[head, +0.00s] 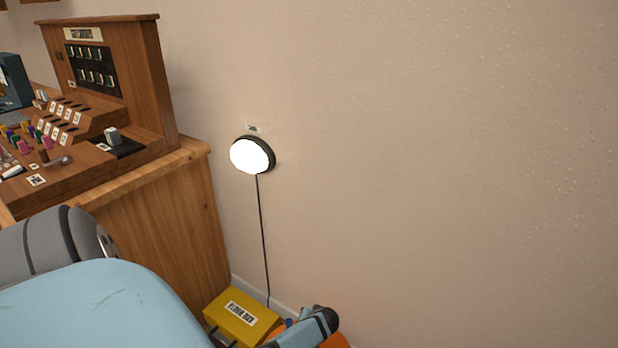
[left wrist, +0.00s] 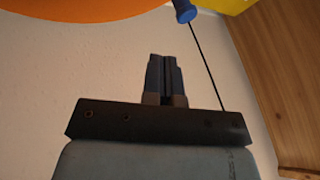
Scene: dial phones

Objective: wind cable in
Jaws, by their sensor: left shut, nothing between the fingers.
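A thin dark cable (head: 262,230) hangs down the wall from a round lit lamp (head: 252,156) to the yellow box (head: 241,318), labelled "FLOOR BOX". An orange round thing (head: 335,341) shows in part beside the box, mostly hidden by my left gripper (head: 318,322). In the left wrist view the orange disc (left wrist: 70,8) is cut off at the top, with a blue knob (left wrist: 184,11) near its edge. The cable (left wrist: 207,66) runs past the knob. My left gripper (left wrist: 166,75) is shut and empty, apart from the knob. My right gripper is out of view.
A wooden desk (head: 180,230) with a switchboard panel (head: 95,75) and several coloured plugs stands at the left. Its side (left wrist: 275,70) is close to the cable in the left wrist view. The wall to the right is bare.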

